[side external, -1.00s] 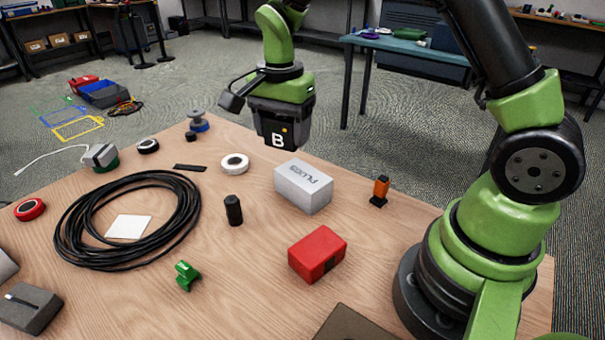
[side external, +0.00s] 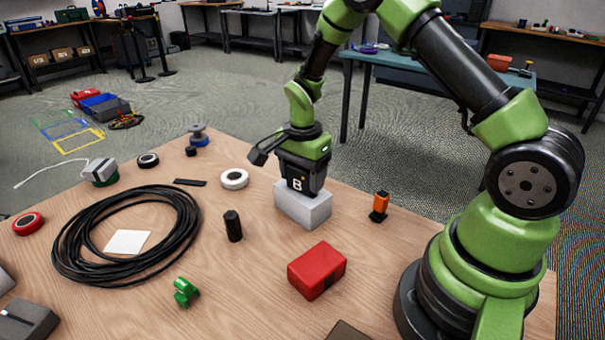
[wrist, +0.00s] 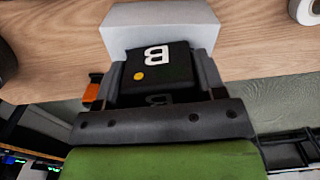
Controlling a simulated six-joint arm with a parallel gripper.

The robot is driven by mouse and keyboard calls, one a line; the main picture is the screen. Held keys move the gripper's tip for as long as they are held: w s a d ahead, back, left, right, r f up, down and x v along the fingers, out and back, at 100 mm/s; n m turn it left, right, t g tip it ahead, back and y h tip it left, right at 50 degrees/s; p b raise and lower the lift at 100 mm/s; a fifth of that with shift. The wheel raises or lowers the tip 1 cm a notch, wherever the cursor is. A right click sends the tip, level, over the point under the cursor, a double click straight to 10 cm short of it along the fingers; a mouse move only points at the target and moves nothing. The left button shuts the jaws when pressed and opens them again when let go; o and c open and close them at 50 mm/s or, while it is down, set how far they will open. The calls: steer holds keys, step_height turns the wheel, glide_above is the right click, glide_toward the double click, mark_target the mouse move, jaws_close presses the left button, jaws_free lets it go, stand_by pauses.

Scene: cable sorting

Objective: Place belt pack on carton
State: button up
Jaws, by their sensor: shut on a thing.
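The belt pack (side external: 297,184) is a small black box with a white B and an orange dot. My gripper (side external: 303,176) is shut on it, and the belt pack also shows between the fingers in the wrist view (wrist: 157,66). The carton (side external: 303,208) is a pale grey-white box on the wooden table; it also shows beyond the belt pack in the wrist view (wrist: 160,20). The belt pack is at the carton's top, upright, with its B facing the side camera. I cannot tell whether its underside touches the carton.
A red box (side external: 317,270) stands in front of the carton. An orange and black item (side external: 379,207) is to its right, a black cylinder (side external: 233,226) to its left, and a white tape roll (side external: 234,179) behind left. A black cable coil (side external: 190,213) fills the left.

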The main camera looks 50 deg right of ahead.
steer(key=shift+f, duration=0.1)
steer(key=o, duration=1)
step_height(320, 180, up, 12)
steer(key=shift+f, duration=0.15)
steer(key=s+a+r+n+t+y, duration=0.1)
steer(key=s+a+r+n+t, duration=0.2)
steer(key=s+r+n, duration=0.3)
steer(key=s+a+r+n+t+y, duration=0.1)
steer(key=s+a+r+n+t, duration=0.3)
steer(key=s+n, duration=0.4)
steer(key=s+a+r, duration=0.1)
steer(key=s+r, duration=0.1)
steer(key=s, duration=0.2)
steer(key=shift+s+a+r, duration=0.25)
steer(key=shift+s+a, duration=0.1)
steer(key=shift+a, duration=0.05)
